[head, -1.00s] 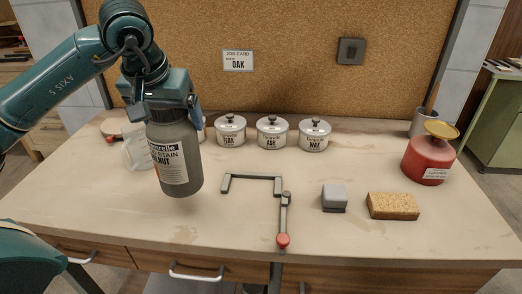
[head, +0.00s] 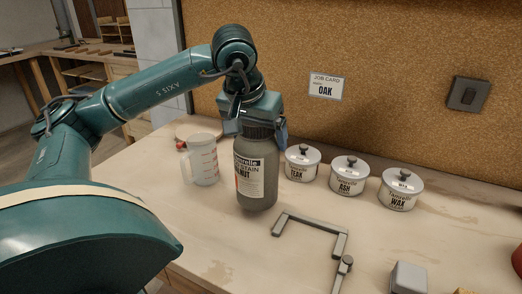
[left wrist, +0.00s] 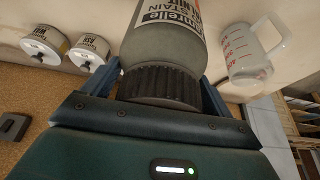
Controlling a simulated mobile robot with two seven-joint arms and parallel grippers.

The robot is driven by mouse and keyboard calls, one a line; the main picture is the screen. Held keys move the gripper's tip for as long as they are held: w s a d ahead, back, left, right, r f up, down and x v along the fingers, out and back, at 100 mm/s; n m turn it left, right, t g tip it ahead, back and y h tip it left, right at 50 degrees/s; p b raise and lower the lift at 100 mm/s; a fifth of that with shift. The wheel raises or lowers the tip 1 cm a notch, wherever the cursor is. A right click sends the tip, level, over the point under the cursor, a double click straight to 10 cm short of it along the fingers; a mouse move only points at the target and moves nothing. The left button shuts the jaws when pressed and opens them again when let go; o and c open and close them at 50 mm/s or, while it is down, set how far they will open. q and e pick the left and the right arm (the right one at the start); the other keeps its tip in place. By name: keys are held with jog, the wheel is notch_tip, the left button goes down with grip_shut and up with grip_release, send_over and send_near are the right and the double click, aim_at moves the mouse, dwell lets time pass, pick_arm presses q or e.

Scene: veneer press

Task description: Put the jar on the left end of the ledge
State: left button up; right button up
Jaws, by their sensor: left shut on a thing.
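The jar (head: 257,178) is a grey stain bottle with a black ribbed cap and a white label. My left gripper (head: 252,130) is shut on it from above, around the cap, and the jar hangs upright. In the left wrist view the cap (left wrist: 160,86) sits between the two blue fingers of the gripper (left wrist: 165,98). The gap between the jar's base and the bench top cannot be judged. No ledge can be made out in either view. My right gripper is out of view.
The wooden bench (head: 215,240) has a clear jug (head: 203,162) left of the jar. Lidded tins stand right of it: teak (head: 301,165), ash (head: 348,178) and wax (head: 399,192). The corkboard (head: 400,60) rises behind.

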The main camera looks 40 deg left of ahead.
pick_arm(q)
jog(key=shift+f, duration=1.5)
jog(key=shift+f, duration=0.15)
jog(key=o, duration=1.5)
jog(key=shift+f, duration=0.1)
jog(key=shift+o, duration=1.4)
jog(key=shift+r, duration=0.2)
